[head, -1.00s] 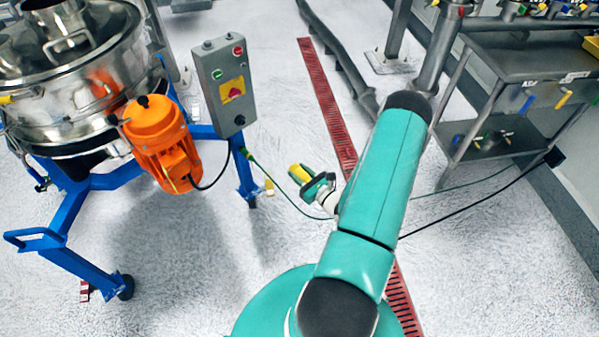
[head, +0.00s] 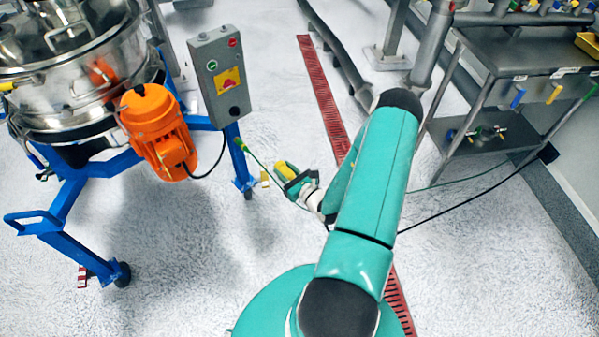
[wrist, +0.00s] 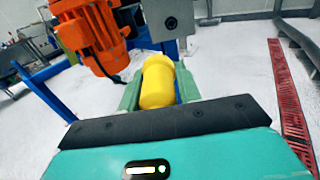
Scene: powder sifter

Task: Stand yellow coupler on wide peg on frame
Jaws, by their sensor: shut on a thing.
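The yellow coupler (head: 284,169) is held in my gripper (head: 291,180), in the open air right of the blue frame leg (head: 239,160) in the head view. The wrist view shows the coupler (wrist: 158,82) as a rounded yellow cylinder between the two green fingers of my gripper (wrist: 159,88). The jaws are shut on it. The blue frame (wrist: 182,47) shows just beyond it there. I cannot clearly make out the wide peg in either view. A small pale yellow piece (head: 265,179) shows by the foot of the frame leg.
An orange motor (head: 156,132) and a grey control box (head: 220,77) are mounted close by on the sifter (head: 75,65). A green cable (head: 256,158) runs near the gripper. A red floor drain (head: 322,95) and steel table (head: 520,57) lie right.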

